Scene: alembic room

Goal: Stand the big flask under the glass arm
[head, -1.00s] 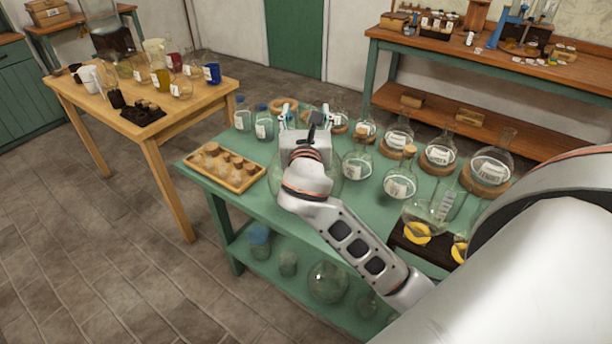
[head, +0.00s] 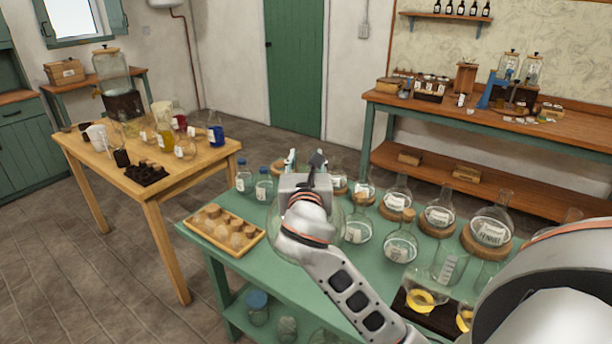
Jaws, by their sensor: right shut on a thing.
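My right gripper (head: 305,160) is over the green table, seen from behind. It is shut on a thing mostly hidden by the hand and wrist. The clear curved glass of a big round flask (head: 277,216) shows beside and below the wrist; its neck is hidden. I cannot tell whether its base touches the table. A large glass vessel (head: 111,66) sits on a dark stand (head: 123,105) at the far left. A thin glass part seems to come off its side, but it is too small to tell if this is the glass arm. My left gripper is not in view.
The green table (head: 283,262) holds several labelled flasks on cork rings, such as one at right (head: 489,230). The wooden table (head: 205,160) carries cups and glassware. Open floor (head: 90,270) lies at the lower left.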

